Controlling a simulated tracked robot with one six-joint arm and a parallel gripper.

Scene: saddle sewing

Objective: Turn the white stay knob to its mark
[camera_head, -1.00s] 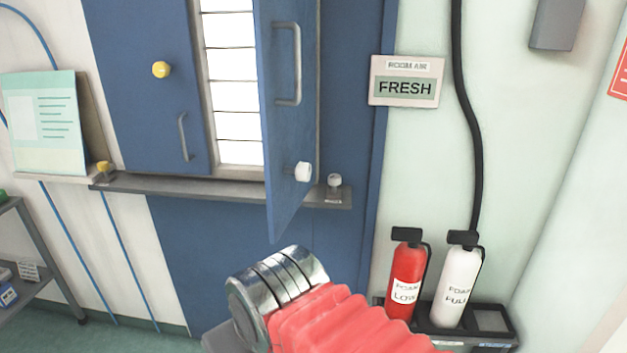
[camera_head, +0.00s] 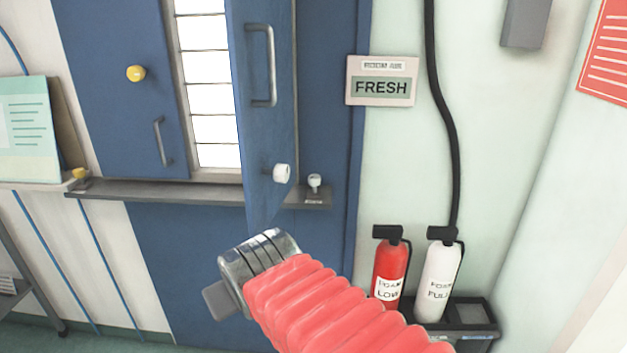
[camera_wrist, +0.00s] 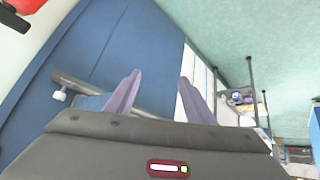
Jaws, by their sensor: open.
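One white knob (camera_head: 314,183) stands on the grey ledge at its right end, above a small label. Another white knob (camera_head: 282,173) sticks out of the swung-out blue shutter (camera_head: 262,125). No mark can be made out on either. In the wrist view a white knob (camera_wrist: 59,96) shows at the end of the ledge, left of my gripper (camera_wrist: 159,77). My gripper is open and empty, its two purple fingers apart from the knob. In the head view my wrist is below the shutter, and the fingers are hidden.
A blue shutter (camera_head: 120,100) with a yellow knob (camera_head: 135,73) is at left. The grey ledge (camera_head: 170,192) runs below the window. A red extinguisher (camera_head: 390,268) and a white one (camera_head: 439,275) stand at right. A sign (camera_head: 382,88) reads FRESH.

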